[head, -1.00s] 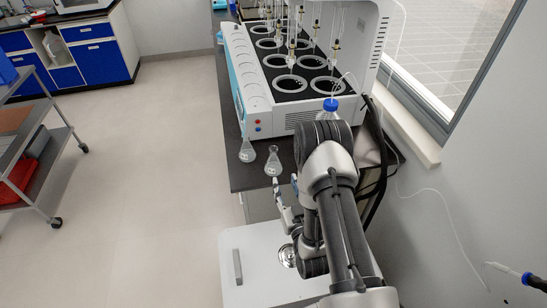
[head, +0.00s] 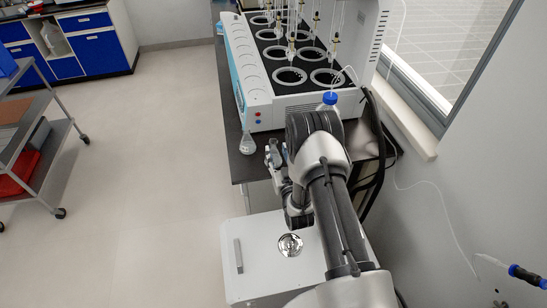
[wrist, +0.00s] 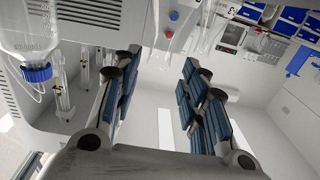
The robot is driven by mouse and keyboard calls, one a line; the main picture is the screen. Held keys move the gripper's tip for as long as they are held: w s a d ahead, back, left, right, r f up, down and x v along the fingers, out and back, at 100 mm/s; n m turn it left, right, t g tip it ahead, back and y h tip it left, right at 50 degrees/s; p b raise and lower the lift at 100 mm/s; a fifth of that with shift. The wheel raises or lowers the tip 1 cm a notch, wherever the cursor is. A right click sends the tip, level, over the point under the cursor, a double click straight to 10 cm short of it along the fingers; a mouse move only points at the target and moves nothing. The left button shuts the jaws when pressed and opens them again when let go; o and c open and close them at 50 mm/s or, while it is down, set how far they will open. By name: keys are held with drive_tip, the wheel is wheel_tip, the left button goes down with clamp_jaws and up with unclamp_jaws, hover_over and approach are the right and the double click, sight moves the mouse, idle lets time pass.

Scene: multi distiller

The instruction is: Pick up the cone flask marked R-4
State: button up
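One clear cone flask (head: 248,143) stands on the dark bench near its front left edge in the head view. A second clear flask was to its right and is now mostly hidden by my gripper (head: 273,152). In the wrist view, which looks upside down, my gripper (wrist: 162,62) is open, its two blue-padded fingers apart with no object clamped between them. Clear conical glass (wrist: 207,32) shows at the top, beyond the fingertips. I cannot read R-4 on any flask.
A blue-capped bottle (head: 329,103) stands right of the gripper, and shows large in the wrist view (wrist: 36,72). The multi distiller (head: 257,85) stands behind. A white box (head: 262,250) with a handle is below my arm. Open floor lies left.

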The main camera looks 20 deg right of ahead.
sight(276, 144)
drive_tip(key=w, duration=0.3)
drive_tip(key=w+b, duration=0.1)
drive_tip(key=shift+w+d+r, duration=0.15)
drive_tip(key=shift+w+d, duration=0.1)
drive_tip(key=shift+d, duration=0.05)
clamp_jaws()
idle(0.4)
